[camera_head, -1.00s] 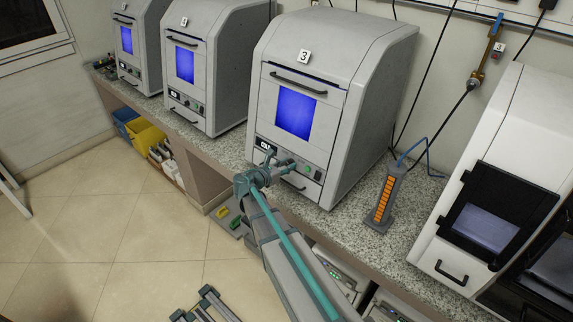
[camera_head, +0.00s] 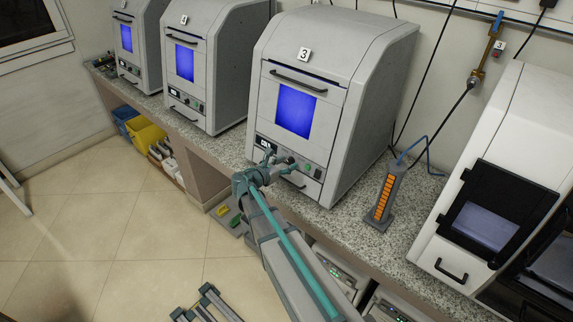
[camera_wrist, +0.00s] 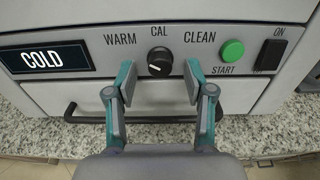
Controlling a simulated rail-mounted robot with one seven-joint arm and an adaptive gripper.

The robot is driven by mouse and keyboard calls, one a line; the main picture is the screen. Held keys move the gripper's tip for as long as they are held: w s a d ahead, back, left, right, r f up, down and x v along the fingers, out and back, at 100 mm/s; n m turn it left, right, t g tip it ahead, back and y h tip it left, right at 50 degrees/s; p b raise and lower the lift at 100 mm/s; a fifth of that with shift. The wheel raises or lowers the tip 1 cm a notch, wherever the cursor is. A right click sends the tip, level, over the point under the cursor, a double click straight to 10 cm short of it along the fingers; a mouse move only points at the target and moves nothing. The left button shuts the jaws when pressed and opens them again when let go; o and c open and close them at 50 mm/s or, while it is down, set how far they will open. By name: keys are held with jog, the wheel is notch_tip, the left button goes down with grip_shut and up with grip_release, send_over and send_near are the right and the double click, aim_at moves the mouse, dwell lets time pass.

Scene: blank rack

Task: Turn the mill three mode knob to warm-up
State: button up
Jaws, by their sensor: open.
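Mill three (camera_head: 298,85) is the grey cabinet with a "3" label and a lit blue window. Its black mode knob (camera_wrist: 160,62) is in the wrist view, below the word CAL, with WARM to the left and CLEAN to the right. A small white mark shows on the knob, but its exact direction is hard to tell. My gripper (camera_wrist: 159,78) is open, with one finger on either side of the knob and gaps to both sides. In the head view my gripper (camera_head: 275,160) is at the mill's front panel and hides part of it.
A display reading COLD (camera_wrist: 46,59) is left of the knob. A green START button (camera_wrist: 232,50) and a black ON switch (camera_wrist: 270,54) are to the right. A drawer handle (camera_wrist: 72,113) runs below the fingers. An orange-slotted stand (camera_head: 384,200) is right of the mill.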

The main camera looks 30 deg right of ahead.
jog(key=v, duration=1.1)
jog(key=shift+a, duration=0.2)
jog(key=shift+s, duration=0.1)
jog(key=s+a+f+m+g+y+b, duration=0.1)
jog(key=s+a+f+m+g+y, duration=0.25)
jog(key=s+f+m, duration=0.75)
jog(key=s+a+f+m+g+y, duration=0.25)
jog(key=s+f+m+y, duration=0.25)
jog(key=s+f, duration=0.7)
jog(key=s+a+f+m+g+y+b, duration=0.1)
jog(key=s+a+f+m+g+y, duration=0.1)
jog(key=s+f, duration=0.7)
jog(key=s+a+f+m+g+y+b, duration=0.2)
jog(key=s+f, duration=0.7)
jog(key=s, duration=0.7)
jog(key=m+g+y, duration=0.1)
jog(key=m+g, duration=0.1)
jog(key=shift+a+m+g, duration=0.3)
jog(key=shift+m+g, duration=0.1)
